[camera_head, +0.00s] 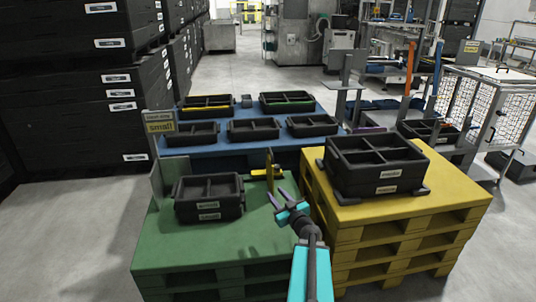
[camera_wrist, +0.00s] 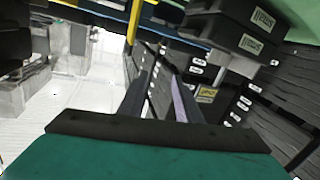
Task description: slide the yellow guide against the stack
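The yellow guide (camera_head: 268,172) stands upright on the green pallet, right of the stack, with a clear gap between them. The stack (camera_head: 208,198) is black divided trays labelled "small". My gripper (camera_head: 276,196) is open and empty, in front of and slightly right of the guide, apart from it. In the wrist view the fingers (camera_wrist: 158,100) are spread with nothing between them. That view is strongly tilted. A yellow upright, seemingly the guide (camera_wrist: 133,22), shows above the fingers, and the stack (camera_wrist: 235,30) is at upper right.
A yellow pallet pile (camera_head: 400,205) with black "media"-like labelled trays (camera_head: 375,165) stands close on the right. A blue pallet (camera_head: 215,148) with several trays is behind. The green pallet's front (camera_head: 215,245) is clear.

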